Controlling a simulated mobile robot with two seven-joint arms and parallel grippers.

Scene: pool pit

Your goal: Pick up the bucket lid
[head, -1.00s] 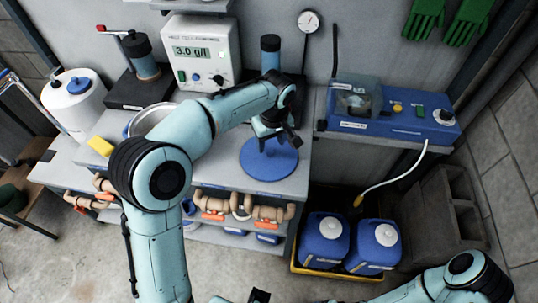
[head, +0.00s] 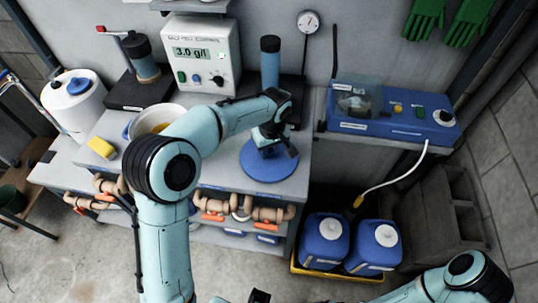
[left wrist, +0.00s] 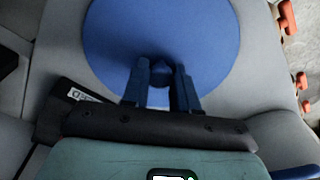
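The bucket lid (head: 256,171) is a round blue disc lying flat on the grey bench top, near its right front part. In the left wrist view the lid (left wrist: 215,40) fills the upper middle, with a small blue knob (left wrist: 160,77) at its centre. My left gripper (head: 267,148) is low over the lid, pointing down. In the left wrist view its two fingers (left wrist: 161,84) stand either side of the knob, apart and not visibly closed on it. My right gripper (head: 259,296) shows only as a dark piece at the bottom edge; its fingers cannot be made out.
A white bucket (head: 142,125) stands left of the lid, partly behind my left arm, with a yellow sponge (head: 102,147) beside it. Blue canisters (head: 322,243) sit on the floor at right.

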